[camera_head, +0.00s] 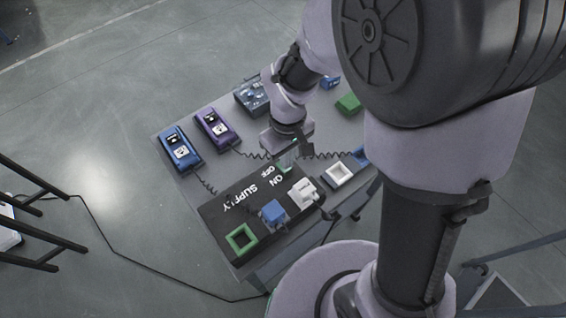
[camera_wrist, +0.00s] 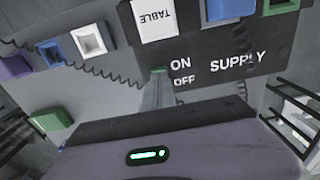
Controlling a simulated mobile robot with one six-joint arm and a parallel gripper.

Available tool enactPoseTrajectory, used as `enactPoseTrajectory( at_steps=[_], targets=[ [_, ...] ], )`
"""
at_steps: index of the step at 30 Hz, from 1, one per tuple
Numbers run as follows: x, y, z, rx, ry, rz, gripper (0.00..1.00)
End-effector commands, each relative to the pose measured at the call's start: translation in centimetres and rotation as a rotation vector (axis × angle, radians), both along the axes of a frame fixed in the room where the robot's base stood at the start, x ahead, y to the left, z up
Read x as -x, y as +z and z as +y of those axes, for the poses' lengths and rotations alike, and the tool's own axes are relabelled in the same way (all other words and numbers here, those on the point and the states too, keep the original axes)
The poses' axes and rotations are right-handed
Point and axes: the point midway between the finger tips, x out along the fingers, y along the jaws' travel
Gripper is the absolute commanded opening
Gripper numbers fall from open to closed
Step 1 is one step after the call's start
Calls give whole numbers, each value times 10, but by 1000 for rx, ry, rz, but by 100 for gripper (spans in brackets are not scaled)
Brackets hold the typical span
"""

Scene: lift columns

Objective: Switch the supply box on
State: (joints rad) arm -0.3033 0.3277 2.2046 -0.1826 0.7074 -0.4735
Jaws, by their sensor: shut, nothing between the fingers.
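The supply box (camera_head: 240,213) is a black panel on the table with white SUPPLY, ON and OFF lettering. In the wrist view the black panel (camera_wrist: 262,82) fills the upper right. A small green patch (camera_wrist: 158,70) shows beside the ON word, right at my fingertips; it looks like part of the switch. My gripper (camera_wrist: 155,92) is shut and empty, its fingers reaching to the panel beside ON and OFF. In the head view my gripper (camera_head: 287,158) is over the panel's far end, partly hidden by my wrist. The fingers hide the switch's position, and contact is unclear.
A white TABLE block (camera_head: 303,193), a blue block (camera_head: 272,213) and a green square frame (camera_head: 242,237) sit on the panel. Blue (camera_head: 180,147) and purple (camera_head: 216,129) handsets with coiled cords lie at the left. A white square socket (camera_head: 340,173) and green block (camera_head: 348,103) are right.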

Motion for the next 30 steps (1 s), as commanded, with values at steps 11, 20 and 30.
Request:
enactPoseTrajectory(
  at_steps=[11, 20, 30],
  targets=[
    [0, 0, 0, 0, 0, 0, 0],
    [0, -5, 0, 0, 0, 0, 0],
    [0, -10, 0, 0, 0, 0, 0]
  ],
)
